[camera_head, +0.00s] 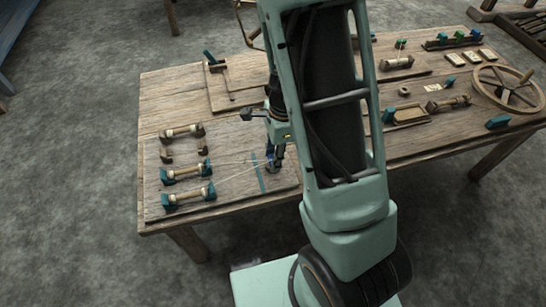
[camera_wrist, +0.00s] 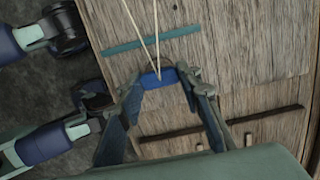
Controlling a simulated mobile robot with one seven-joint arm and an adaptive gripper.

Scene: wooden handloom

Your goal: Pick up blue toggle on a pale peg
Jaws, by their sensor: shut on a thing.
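The blue toggle (camera_wrist: 158,78) shows in the wrist view as a short bright-blue bar between the fingertips of my gripper (camera_wrist: 160,82). My gripper is shut on it, with one finger at each end. Two pale threads (camera_wrist: 148,45) run from the top of the wrist view down to the toggle. In the head view my gripper (camera_head: 274,160) is low over the near right part of the board with the spools, and the toggle is hard to make out there. I cannot make out the pale peg; it may be hidden by my gripper.
Two spools with teal ends (camera_head: 186,172) (camera_head: 188,196) stand on the board's left, with threads running toward my gripper. A teal strip (camera_head: 261,178) lies beside the gripper. A wooden wheel (camera_head: 508,88) and several small parts occupy the table's right side.

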